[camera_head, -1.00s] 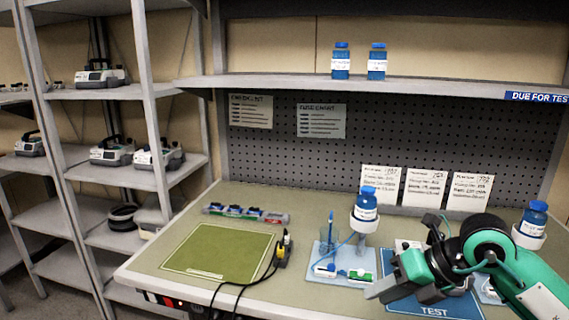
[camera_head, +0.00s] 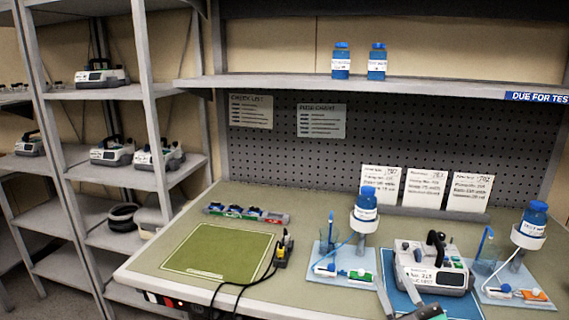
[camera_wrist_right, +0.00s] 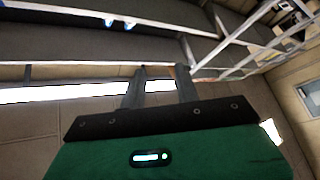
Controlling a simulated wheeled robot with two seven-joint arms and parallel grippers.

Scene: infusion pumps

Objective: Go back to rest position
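My right gripper (camera_head: 397,290) shows at the bottom edge of the head view, in front of a white and grey infusion pump (camera_head: 440,268). Its two fingers also show in the right wrist view (camera_wrist_right: 161,78), apart with nothing between them. The pump, with a black handle, stands on the blue test mat (camera_head: 398,296). I cannot tell from the head view how far the fingers are from the pump. My left gripper is in neither view.
A bottle stand (camera_head: 362,222) and its light-blue tray (camera_head: 335,280) are left of the pump; another stand (camera_head: 528,238) is to the right. A green mat (camera_head: 215,250) lies empty at left. A black cable (camera_head: 245,287) crosses the table edge. Shelves (camera_head: 115,92) hold more pumps.

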